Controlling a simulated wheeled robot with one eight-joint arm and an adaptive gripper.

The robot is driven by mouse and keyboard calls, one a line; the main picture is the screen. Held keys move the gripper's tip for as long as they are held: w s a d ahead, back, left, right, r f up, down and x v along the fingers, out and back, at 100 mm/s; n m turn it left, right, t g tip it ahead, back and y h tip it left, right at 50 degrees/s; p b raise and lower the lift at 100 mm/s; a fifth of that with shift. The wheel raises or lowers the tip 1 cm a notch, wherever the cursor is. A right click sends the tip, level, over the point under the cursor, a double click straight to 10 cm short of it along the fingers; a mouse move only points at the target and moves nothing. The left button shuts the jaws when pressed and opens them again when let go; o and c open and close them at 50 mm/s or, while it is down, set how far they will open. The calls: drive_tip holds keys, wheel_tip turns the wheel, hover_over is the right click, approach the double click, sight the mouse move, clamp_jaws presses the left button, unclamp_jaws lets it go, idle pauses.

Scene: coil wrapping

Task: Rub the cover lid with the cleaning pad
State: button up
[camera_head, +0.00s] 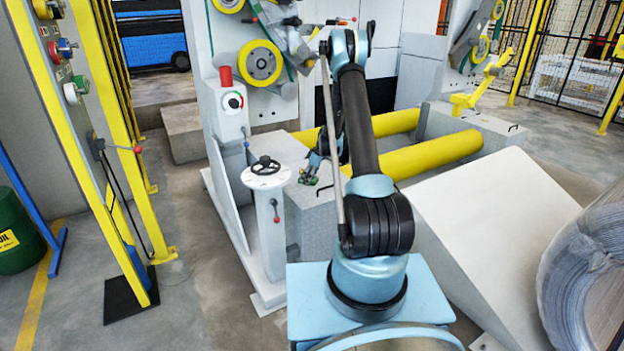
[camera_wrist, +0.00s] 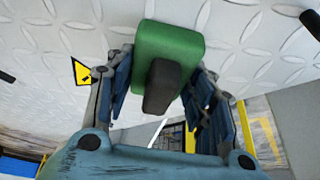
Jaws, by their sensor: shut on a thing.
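My gripper (camera_wrist: 163,84) is shut on the dark handle of the green cleaning pad (camera_wrist: 160,38) in the wrist view. The pad is in front of a pale metal surface with a raised tread pattern (camera_wrist: 235,28), which looks like the cover lid. I cannot tell whether the pad touches it. In the head view my gripper (camera_head: 312,170) is low over the left end of the grey block, with a small bit of the green pad (camera_head: 308,180) showing beneath it. The lid's edges are not clear there.
A white pedestal with a black handwheel (camera_head: 266,166) stands just left of my gripper. Yellow rollers (camera_head: 432,156) lie behind and to the right. A white sloped plate (camera_head: 480,215) and a large wire coil (camera_head: 585,275) are at the right. A warning sign (camera_wrist: 80,72) is on the patterned surface.

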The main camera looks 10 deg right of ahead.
drive_tip(key=shift+s+a, duration=0.35)
drive_tip(key=shift+a, duration=0.4)
drive_tip(key=shift+s+a, duration=0.3)
drive_tip(key=shift+a, duration=0.4)
drive_tip(key=shift+s+a+r, duration=0.1)
drive_tip(key=shift+a, duration=0.1)
wheel_tip(320, 180, up, 4)
drive_tip(key=shift+f, duration=0.15)
drive_tip(key=shift+d+r, duration=0.15)
drive_tip(key=shift+r, duration=2.25)
